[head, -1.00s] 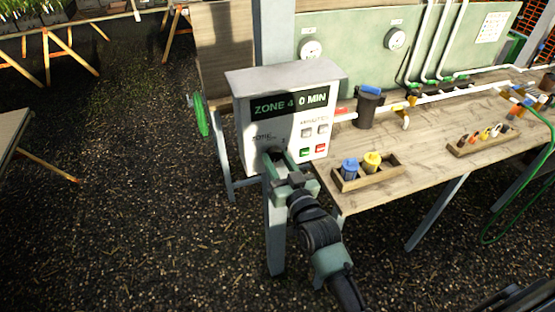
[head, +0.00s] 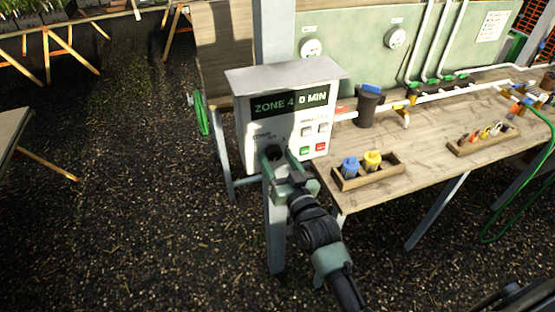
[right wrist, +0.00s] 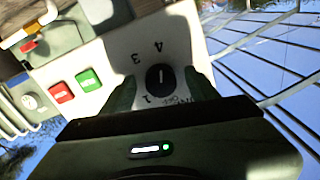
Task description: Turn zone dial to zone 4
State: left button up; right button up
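The white controller box (head: 290,120) has a display (head: 289,103) reading "ZONE 4 0 MIN". The black zone dial (head: 272,153) is low on its front face. In the right wrist view the dial (right wrist: 160,79) shows a white mark that lines up with the 4. My right gripper (head: 281,159) is at the box, with one finger on each side of the dial. In the wrist view the fingers (right wrist: 161,92) are spread, with gaps between them and the dial. My left gripper is not in view.
Green and red buttons (right wrist: 75,86) sit beside the dial on the box. A wooden tray (head: 368,178) with blue and yellow parts stands on the bench (head: 420,160) to the right. White pipes and a green wall panel (head: 352,60) are behind.

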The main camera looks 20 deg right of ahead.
jog(key=shift+s+f, duration=0.1)
jog(key=shift+s, duration=0.3)
jog(key=s+b, duration=0.2)
jog(key=s, duration=0.5)
jog(key=shift+d+b, duration=0.3)
jog(key=shift+b, duration=0.1)
